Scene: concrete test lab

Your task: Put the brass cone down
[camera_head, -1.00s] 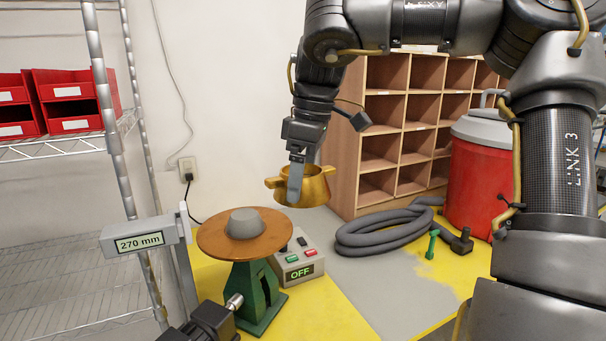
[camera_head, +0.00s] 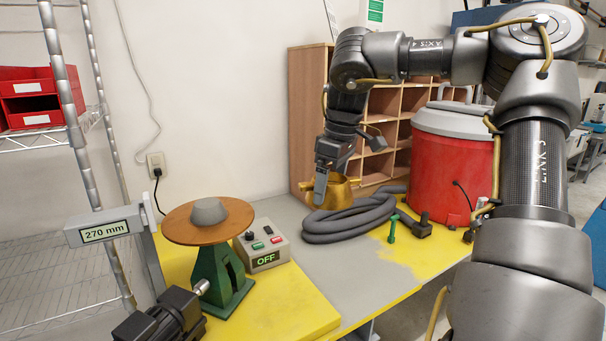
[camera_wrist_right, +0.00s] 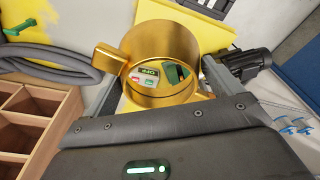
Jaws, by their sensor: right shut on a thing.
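The brass cone (camera_head: 339,192) is a hollow gold-coloured piece with side lugs. My right gripper (camera_head: 321,187) is shut on it. In the head view it shows in front of the wooden shelf, just above the left part of the hose; I cannot tell its height over the bench. In the right wrist view the cone (camera_wrist_right: 162,60) sits between the fingers of my right gripper (camera_wrist_right: 165,95), and the control box and green stand show through its opening. My left gripper is not in view.
A round wooden turntable (camera_head: 180,229) on a green stand carries a grey cone-shaped block (camera_head: 208,211). Beside it are a control box reading OFF (camera_head: 266,246), a motor (camera_head: 165,318) and a 270 mm gauge (camera_head: 104,230). A coiled hose (camera_head: 350,222), green bolt (camera_head: 393,229) and red bin (camera_head: 450,165) lie right. Grey bench between is clear.

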